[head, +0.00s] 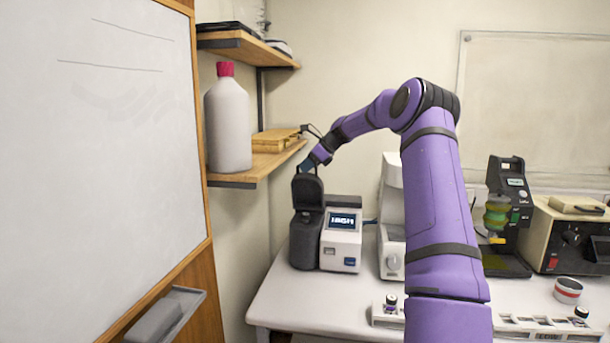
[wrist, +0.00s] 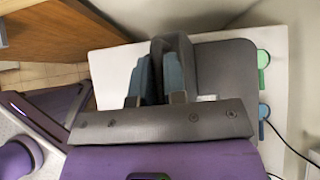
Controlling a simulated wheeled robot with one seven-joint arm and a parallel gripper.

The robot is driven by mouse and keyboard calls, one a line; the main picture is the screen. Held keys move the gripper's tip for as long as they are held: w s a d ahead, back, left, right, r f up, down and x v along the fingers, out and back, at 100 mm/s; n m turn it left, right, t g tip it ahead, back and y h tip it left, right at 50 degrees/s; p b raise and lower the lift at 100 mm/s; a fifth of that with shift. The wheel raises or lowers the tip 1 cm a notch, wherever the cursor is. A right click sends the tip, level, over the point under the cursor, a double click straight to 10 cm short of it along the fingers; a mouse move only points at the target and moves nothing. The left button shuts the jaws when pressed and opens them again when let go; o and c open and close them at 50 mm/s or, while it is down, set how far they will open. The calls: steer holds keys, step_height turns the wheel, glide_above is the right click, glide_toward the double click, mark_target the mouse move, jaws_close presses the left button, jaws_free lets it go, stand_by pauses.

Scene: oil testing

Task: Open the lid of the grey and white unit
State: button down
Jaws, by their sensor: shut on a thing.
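The grey and white unit (head: 341,243) stands at the left end of the white bench in the head view, with a small lit screen on its front. Its dark grey lid (head: 308,192) stands raised, close to upright, above the dark left part of the unit. My gripper (head: 313,165) is at the upper edge of the lid, coming down from the right. In the wrist view the two blue-grey fingers of my gripper (wrist: 156,82) are shut on the dark lid (wrist: 173,48). The finger contact is partly hidden in the head view.
A wooden shelf (head: 262,163) with a white red-capped bottle (head: 228,120) is close left of my gripper. A whiteboard (head: 100,120) fills the left side. White equipment (head: 391,225) stands right of the unit. The bench front (head: 290,300) is bare at left.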

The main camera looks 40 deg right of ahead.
steer(key=shift+w+d+r+m+g+y, duration=0.15)
steer(key=shift+w+d+m+g+y, duration=0.1)
steer(key=shift+w+d, duration=0.3)
steer(key=shift+w+d+r+m+g+y, duration=0.15)
steer(key=shift+w+d+y, duration=0.1)
steer(key=shift+w+d, duration=0.7)
steer(key=shift+d, duration=0.3)
steer(key=c, duration=1.5)
jaws_free()
steer(key=shift+w+d, duration=0.1)
steer(key=shift+o, duration=0.2)
steer(key=v, duration=1)
steer(key=shift+s+d+r, duration=0.15)
steer(key=shift+s+r, duration=0.05)
steer(key=shift+r, duration=0.15)
